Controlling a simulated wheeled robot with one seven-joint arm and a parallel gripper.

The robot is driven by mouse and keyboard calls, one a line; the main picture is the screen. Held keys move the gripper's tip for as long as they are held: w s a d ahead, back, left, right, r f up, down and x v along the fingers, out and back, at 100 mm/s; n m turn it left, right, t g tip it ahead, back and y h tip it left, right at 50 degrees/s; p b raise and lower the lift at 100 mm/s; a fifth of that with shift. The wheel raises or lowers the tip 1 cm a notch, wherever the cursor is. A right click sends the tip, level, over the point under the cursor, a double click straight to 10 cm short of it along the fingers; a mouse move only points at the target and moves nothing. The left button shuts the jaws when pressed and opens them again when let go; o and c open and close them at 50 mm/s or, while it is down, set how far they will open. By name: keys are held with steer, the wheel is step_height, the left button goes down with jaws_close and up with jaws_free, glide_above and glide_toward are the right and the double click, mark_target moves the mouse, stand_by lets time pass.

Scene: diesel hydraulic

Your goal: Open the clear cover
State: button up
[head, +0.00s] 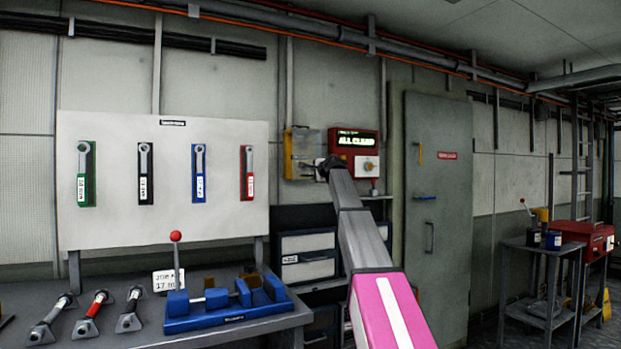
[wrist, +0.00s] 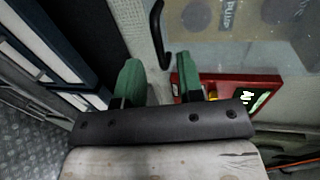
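The clear cover (head: 307,144) is a see-through panel at a yellow box (head: 288,141) on the wall, left of the red "ALL CLEAR" panel (head: 352,141). In the wrist view the clear cover (wrist: 235,45) fills the upper right, with round marks and lettering on or behind it. A black curved handle (wrist: 158,34) stands at its left edge. My gripper (wrist: 157,72) has two green fingers spread apart with nothing between them, just below the handle. In the head view my gripper (head: 327,163) is dark and small at the cover's lower right; how far the cover is open is unclear.
The red panel (wrist: 258,92) lies close behind my right finger in the wrist view. A grey door (head: 436,210) is to the right. Dark drawers (head: 307,243) sit below, and a tool board (head: 120,225) and workbench are to the left.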

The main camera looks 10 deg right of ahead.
steer(key=x, duration=0.4)
steer(key=shift+w+a, duration=0.15)
steer(key=shift+w, duration=0.25)
jaws_close()
steer(key=shift+s, duration=0.15)
